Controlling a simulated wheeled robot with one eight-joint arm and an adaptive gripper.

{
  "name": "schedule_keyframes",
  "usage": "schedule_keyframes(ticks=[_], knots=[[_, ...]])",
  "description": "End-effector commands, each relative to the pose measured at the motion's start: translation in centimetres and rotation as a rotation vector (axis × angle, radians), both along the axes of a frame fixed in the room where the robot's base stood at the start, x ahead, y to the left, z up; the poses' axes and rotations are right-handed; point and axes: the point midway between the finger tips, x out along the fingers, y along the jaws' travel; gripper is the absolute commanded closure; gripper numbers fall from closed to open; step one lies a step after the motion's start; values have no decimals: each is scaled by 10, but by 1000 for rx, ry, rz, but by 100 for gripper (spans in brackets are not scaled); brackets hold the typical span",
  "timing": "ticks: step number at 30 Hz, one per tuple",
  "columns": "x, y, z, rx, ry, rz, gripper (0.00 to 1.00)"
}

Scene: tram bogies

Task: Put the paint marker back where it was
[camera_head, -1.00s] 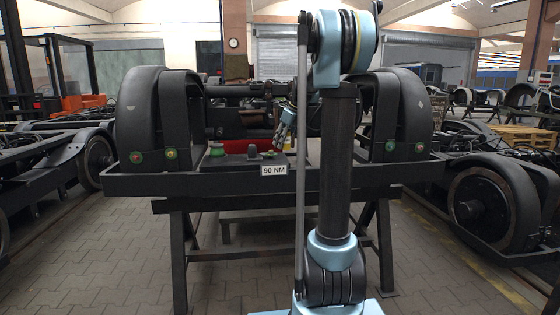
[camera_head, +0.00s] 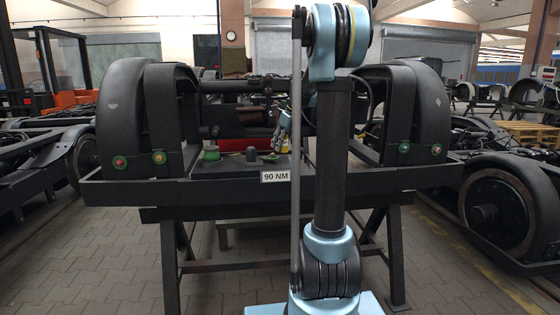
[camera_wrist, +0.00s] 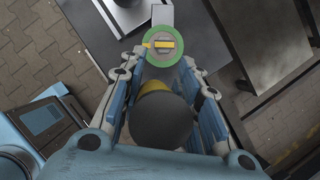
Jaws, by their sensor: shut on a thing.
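In the wrist view, a dark rounded thing with a yellow part (camera_wrist: 160,122), which I take to be the paint marker seen end-on, sits between the fingers. My gripper (camera_wrist: 165,95) is shut on it. Just beyond its far end lies a green ring with a yellow bar across its centre (camera_wrist: 163,47); I cannot tell whether they touch. In the head view my gripper (camera_head: 282,132) is small, partly hidden behind my arm, above the right part of a dark ledge; the marker cannot be made out there.
The ledge on the bogie frame (camera_head: 120,192) carries a green round piece (camera_head: 211,153), dark knobs (camera_head: 252,154) and a "90 NM" sign (camera_head: 275,176). Black wheel covers (camera_head: 120,110) stand either side. Another bogie wheel (camera_head: 505,210) is at right. Paved floor (camera_head: 75,265) is clear at front left.

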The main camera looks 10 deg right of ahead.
Motion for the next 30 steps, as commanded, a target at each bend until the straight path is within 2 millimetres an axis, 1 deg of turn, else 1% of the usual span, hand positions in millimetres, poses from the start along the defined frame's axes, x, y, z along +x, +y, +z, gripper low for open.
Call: schedule_keyframes(ticks=[1, 3, 10, 15, 18, 27, 28, 29, 30], knots=[[0, 0, -7, 0, 0, 0, 100], [0, 0, -15, 0, 0, 0, 100], [0, 0, -29, 0, 0, 1, 100], [1, 1, -52, 0, 0, 1, 100], [0, 2, -61, 0, 0, 2, 100], [0, 3, -63, 0, 0, 3, 100], [0, 2, -63, 0, 0, 3, 67], [0, 2, -63, 0, 0, 3, 60], [0, 3, -63, 0, 0, 3, 51]])
